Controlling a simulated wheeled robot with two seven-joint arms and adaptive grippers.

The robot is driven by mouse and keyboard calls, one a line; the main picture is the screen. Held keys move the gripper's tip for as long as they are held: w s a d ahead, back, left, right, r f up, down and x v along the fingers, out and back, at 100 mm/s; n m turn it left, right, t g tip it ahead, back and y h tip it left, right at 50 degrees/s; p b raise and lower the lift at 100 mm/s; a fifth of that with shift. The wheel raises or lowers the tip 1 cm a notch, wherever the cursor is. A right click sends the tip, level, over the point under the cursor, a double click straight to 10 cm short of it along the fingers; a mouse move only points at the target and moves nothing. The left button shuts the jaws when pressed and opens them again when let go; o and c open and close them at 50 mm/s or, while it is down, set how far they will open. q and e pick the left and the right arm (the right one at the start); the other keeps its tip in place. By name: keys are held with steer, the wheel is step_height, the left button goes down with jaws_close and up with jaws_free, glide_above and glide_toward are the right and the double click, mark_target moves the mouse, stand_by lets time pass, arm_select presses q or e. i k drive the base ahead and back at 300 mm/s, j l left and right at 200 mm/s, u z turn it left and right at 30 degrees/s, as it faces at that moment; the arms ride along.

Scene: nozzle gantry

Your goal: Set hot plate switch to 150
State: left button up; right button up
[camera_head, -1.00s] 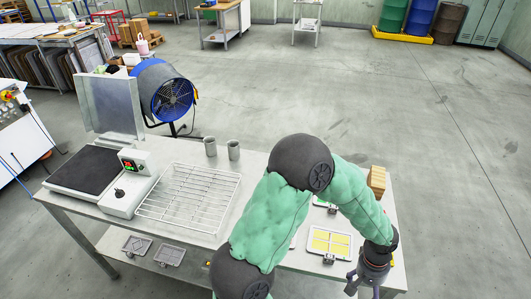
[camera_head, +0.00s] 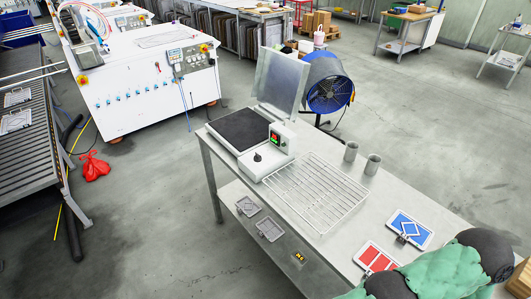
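The hot plate, with a flat black top (camera_head: 240,131), sits at the far left end of the metal table. Its pale control box (camera_head: 266,164) is on its right side. A dark round knob (camera_head: 258,157) is on the box's front part, and its setting is too small to read. A small display with red and green lights (camera_head: 275,138) is on the raised part. Neither gripper is in view. Only part of my green-covered arm shows at the bottom right, over the table's near right end.
A wire rack (camera_head: 315,192) lies right of the control box, with two grey cups (camera_head: 351,151) behind it. A metal shield (camera_head: 281,82) and blue fan (camera_head: 329,84) stand behind.

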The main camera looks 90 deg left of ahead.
mark_target(258, 158)
steer(key=u, duration=2)
steer(key=l+u, duration=0.25)
steer(key=u, duration=0.2)
steer(key=l+u, duration=0.25)
steer(key=u, duration=0.25)
steer(key=l+u, duration=0.3)
steer(key=u, duration=0.15)
